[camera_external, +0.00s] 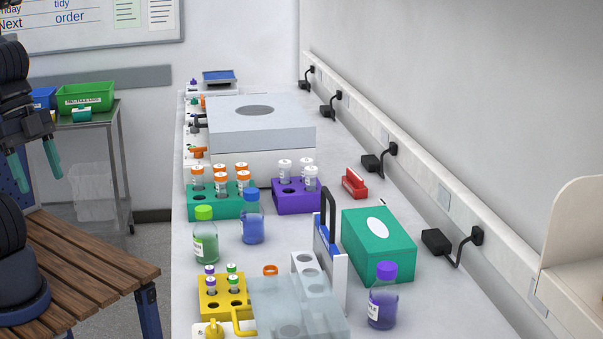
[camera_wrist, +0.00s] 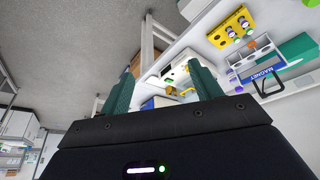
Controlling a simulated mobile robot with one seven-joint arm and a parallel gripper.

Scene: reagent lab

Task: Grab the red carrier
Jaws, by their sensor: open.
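A small red carrier (camera_external: 354,184) sits on the white bench near the wall, right of the purple rack, in the external view. I cannot make it out in the wrist view. My gripper (camera_external: 36,165) hangs at the far left of the external view, over the floor beside the bench and well apart from the carrier. Its two teal fingers are spread with nothing between them. The gripper also shows in the wrist view (camera_wrist: 160,75), open and empty.
A purple rack (camera_external: 288,203) with tubes stands left of the carrier, and a green box (camera_external: 378,248) stands nearer the camera. A large grey device (camera_external: 258,130) is behind. Bottles, a yellow rack (camera_external: 224,308) and a black-handled magnet stand (camera_external: 329,262) crowd the near bench.

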